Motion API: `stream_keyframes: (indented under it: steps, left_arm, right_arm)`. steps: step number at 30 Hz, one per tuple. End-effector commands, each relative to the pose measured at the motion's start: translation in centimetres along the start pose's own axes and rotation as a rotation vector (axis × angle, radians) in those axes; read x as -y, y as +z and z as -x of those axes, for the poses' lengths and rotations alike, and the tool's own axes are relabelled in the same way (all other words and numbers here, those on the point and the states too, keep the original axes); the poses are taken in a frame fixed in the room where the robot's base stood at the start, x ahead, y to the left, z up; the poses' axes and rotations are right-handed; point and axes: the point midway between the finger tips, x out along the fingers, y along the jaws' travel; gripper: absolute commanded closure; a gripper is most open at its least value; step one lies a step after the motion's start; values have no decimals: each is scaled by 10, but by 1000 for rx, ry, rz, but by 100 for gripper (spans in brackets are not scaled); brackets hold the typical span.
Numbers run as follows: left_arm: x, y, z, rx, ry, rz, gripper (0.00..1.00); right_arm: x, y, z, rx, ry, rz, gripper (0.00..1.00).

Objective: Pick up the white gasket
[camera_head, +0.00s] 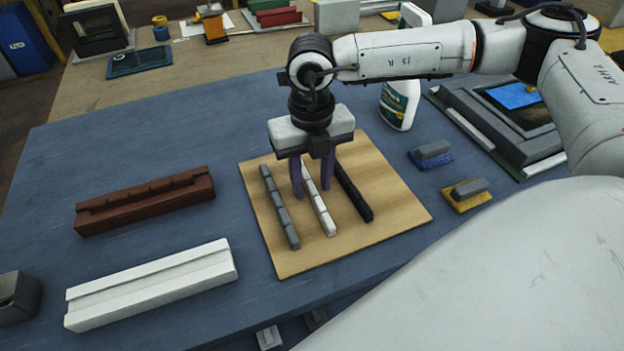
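The white gasket (321,212) is a thin notched strip lying on a square wooden board (395,217). A grey gasket (280,212) lies to its left and a black gasket (355,193) to its right. My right gripper (311,192) points down over the board, with its two dark purple fingers apart on either side of the white gasket's far part. The fingers hide some of that part, and I cannot tell whether they touch it. My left gripper is not in view.
A brown frame piece (145,201) and a white frame piece (150,286) lie left of the board. A spray bottle (399,103), a blue-based block (431,155) and a yellow-based block (466,194) stand to the right. Blue table (110,160) is bare at the far left.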

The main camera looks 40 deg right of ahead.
Motion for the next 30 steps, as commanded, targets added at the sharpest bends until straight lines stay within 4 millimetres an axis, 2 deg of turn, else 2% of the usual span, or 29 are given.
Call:
stream_keyframes:
  steps: [2, 8, 16, 20, 30]
  left_arm:
    - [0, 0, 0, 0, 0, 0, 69]
    - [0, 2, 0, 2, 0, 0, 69]
    - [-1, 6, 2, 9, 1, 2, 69]
    - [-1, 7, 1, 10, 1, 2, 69]
    - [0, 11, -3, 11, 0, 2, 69]
  right_arm:
    - [0, 0, 0, 0, 0, 0, 67]
    - [0, 0, 0, 0, 0, 0, 100]
    - [0, 0, 1, 0, 0, 0, 100]
    - [-1, 1, 10, 2, 2, 0, 100]
    - [-1, 1, 75, 4, 3, 1, 100]
